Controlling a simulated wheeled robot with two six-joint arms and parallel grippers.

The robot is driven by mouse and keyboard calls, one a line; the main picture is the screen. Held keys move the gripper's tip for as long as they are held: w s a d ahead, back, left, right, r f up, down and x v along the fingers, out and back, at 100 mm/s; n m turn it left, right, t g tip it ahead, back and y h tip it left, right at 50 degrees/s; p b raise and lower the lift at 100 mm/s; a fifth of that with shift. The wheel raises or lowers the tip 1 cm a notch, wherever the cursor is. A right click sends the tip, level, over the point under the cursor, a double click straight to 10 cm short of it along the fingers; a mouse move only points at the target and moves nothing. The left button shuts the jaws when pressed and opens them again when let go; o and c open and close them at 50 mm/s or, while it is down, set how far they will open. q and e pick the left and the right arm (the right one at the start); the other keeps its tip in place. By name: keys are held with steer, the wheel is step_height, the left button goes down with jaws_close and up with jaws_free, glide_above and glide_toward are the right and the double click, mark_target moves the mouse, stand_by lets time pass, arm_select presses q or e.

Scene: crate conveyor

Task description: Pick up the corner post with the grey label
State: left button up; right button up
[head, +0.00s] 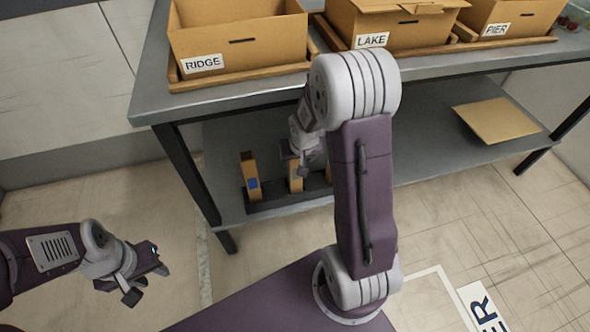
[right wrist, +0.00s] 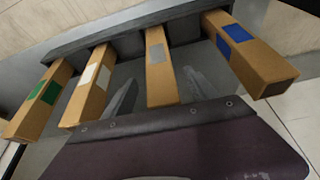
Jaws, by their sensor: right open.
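In the right wrist view, the corner post with the grey label (right wrist: 159,75) stands in a row between a post with a white label (right wrist: 92,85) and a post with a blue label (right wrist: 247,52). A post with a green label (right wrist: 40,98) is at the far left. My right gripper (right wrist: 163,82) is open, with one finger on each side of the grey-labelled post in the picture; contact cannot be told. In the head view my right gripper (head: 305,165) is by the posts, partly hidden by my arm. My left gripper (head: 146,283) is open and empty, away from them.
The posts stand in a dark rack (head: 262,203) on the lower shelf of a grey table (head: 150,95). The tabletop above bears cardboard boxes marked RIDGE (head: 240,62), LAKE (head: 400,30) and PIER (head: 515,15). A flat cardboard sheet (head: 496,120) lies on the shelf at right.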

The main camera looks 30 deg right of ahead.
steer(key=b+x, duration=0.1)
steer(key=x, duration=0.1)
steer(key=w+b+x, duration=0.1)
steer(key=x, duration=0.2)
steer(key=shift+w+d+f+b, duration=0.1)
steer(key=shift+w+d+b, duration=0.1)
steer(key=shift+b, duration=0.15)
jaws_close()
